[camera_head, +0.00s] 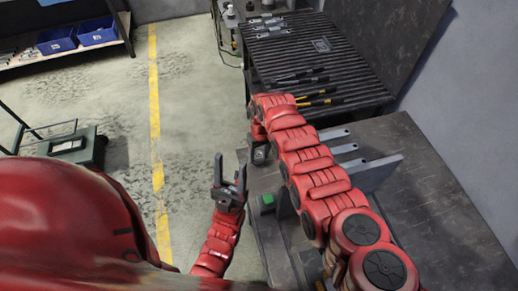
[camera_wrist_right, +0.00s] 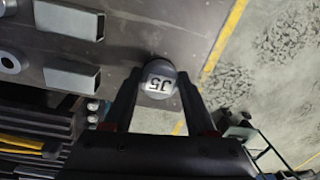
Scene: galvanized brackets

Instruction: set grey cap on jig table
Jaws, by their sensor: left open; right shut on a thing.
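The grey cap (camera_wrist_right: 157,92), a small round piece with a white marked label, sits between the fingertips of my right gripper (camera_wrist_right: 160,95) in the right wrist view. That gripper is shut on it. In the head view my right gripper (camera_head: 259,153) is partly hidden by my arm, near the left edge of the dark metal table (camera_head: 440,190). The table also shows in the right wrist view (camera_wrist_right: 140,30) behind the cap. I cannot tell whether the cap touches it. My left gripper (camera_head: 230,170) is open and empty, left of the table.
Grey metal brackets (camera_head: 345,149) stand on the table close to my right arm; hollow bracket ends (camera_wrist_right: 70,20) show in the wrist view. A green button (camera_head: 268,199) is at the table's left side. A slatted bench (camera_head: 320,60) with tools lies behind. The table's right part is clear.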

